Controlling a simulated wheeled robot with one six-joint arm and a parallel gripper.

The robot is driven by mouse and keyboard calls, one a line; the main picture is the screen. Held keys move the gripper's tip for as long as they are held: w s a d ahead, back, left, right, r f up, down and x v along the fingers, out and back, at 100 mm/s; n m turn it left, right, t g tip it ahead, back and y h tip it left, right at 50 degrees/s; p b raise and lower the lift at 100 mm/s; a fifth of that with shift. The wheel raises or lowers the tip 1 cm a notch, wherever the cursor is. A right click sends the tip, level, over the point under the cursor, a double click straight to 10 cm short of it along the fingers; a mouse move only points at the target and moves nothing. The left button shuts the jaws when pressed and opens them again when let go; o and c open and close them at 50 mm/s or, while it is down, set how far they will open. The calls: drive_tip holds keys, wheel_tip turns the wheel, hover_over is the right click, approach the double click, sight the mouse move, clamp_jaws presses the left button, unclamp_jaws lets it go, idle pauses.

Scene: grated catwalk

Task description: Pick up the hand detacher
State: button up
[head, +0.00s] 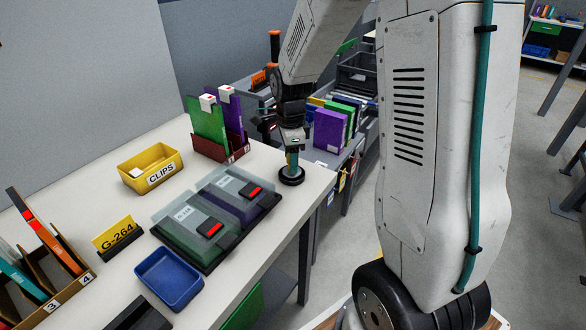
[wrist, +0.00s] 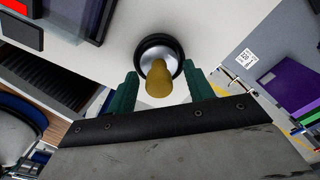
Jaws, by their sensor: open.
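The hand detacher (head: 291,180) stands upright near the right edge of the white table. It has a round black base, a silver body and a yellow-brown handle; the handle shows in the wrist view (wrist: 160,82) pointing toward the camera. My gripper (head: 292,157) is directly above the base, pointing down. In the wrist view its two green fingers are apart, one on each side of the handle. I cannot tell whether either finger touches it. In the head view my gripper hides the handle.
Left of the detacher are two cases with clear lids (head: 183,213), a blue tray (head: 169,295), a yellow CLIPS bin (head: 176,160) and a G-264 sign (head: 114,235). A brown holder (head: 229,148) with green and purple folders stands behind. The table's right edge is close to the detacher.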

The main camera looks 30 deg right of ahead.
clamp_jaws()
idle(0.3)
